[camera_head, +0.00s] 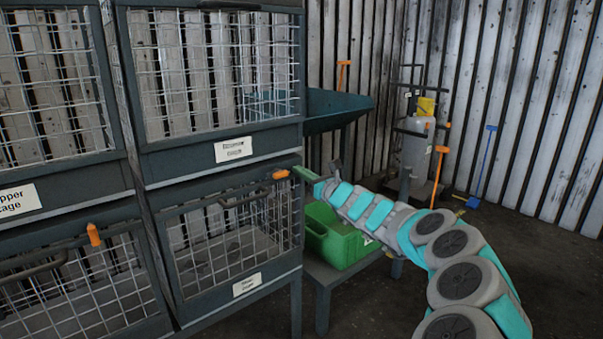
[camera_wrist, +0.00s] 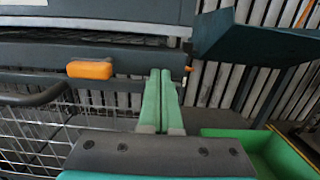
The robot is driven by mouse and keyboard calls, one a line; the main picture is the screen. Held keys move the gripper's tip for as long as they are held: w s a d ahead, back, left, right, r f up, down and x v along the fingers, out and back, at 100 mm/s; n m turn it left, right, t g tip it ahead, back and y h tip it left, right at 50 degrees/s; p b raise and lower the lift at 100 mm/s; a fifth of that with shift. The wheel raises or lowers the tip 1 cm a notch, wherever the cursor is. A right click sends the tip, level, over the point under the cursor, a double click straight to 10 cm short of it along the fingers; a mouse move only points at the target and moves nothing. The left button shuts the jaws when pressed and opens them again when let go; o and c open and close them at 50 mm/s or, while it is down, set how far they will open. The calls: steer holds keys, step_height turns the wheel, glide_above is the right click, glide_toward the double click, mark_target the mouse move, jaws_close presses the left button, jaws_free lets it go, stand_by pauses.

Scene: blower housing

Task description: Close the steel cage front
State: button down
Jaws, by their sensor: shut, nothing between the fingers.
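The lower right cage front (camera_head: 222,235) is a dark-framed wire mesh panel in the head view. Its label (camera_head: 247,285) is too blurred to read surely. The panel looks roughly in line with the frame; I cannot tell whether it is fully closed. It has a dark bar handle (camera_head: 240,199). An orange latch (camera_head: 280,174) lies horizontal at its top right, also in the wrist view (camera_wrist: 90,69). My gripper (camera_head: 298,174) is shut and empty just right of the latch. In the wrist view its green fingers (camera_wrist: 160,76) are together, apart from the latch; contact with the frame is unclear.
Another mesh cage (camera_head: 215,70) sits above, with more cages at left. A lower left cage has an upright orange latch (camera_head: 93,235). A green bin (camera_head: 335,238) stands on a low table under my arm. A dark tray (camera_head: 335,108) juts out behind my gripper.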

steer(key=s+d+r, duration=0.6)
steer(key=s+r, duration=0.1)
steer(key=s, duration=0.2)
steer(key=s+a+r+n+g+y, duration=0.4)
steer(key=s+a+n+g, duration=0.2)
steer(key=s+a+n, duration=0.5)
steer(key=s+a+f+n+g+h, duration=0.1)
steer(key=s+a+f+n+g, duration=0.25)
steer(key=s, duration=0.45)
steer(key=s+a+f+n+g+h, duration=0.1)
steer(key=s+a+f+n+g, duration=0.1)
steer(key=s+a+n, duration=0.4)
steer(key=s+d+f+n+g+h, duration=0.25)
steer(key=s+d+f, duration=0.25)
steer(key=s+f, duration=0.3)
steer(key=s+d+f+n+g+h, duration=0.1)
steer(key=s+d+f+n+h, duration=0.25)
steer(key=s+f, duration=0.45)
steer(key=s+d+f+n+g+h, duration=0.1)
steer(key=s+d+f+h, duration=0.2)
steer(key=s+d, duration=0.4)
steer(key=s+d+f+n+g+h, duration=0.1)
steer(key=s+d+f+h, duration=0.2)
steer(key=s+d, duration=0.4)
steer(key=d+h, duration=0.1)
steer(key=d, duration=0.1)
steer(key=shift+s+d, duration=0.2)
steer(key=shift+d, duration=0.15)
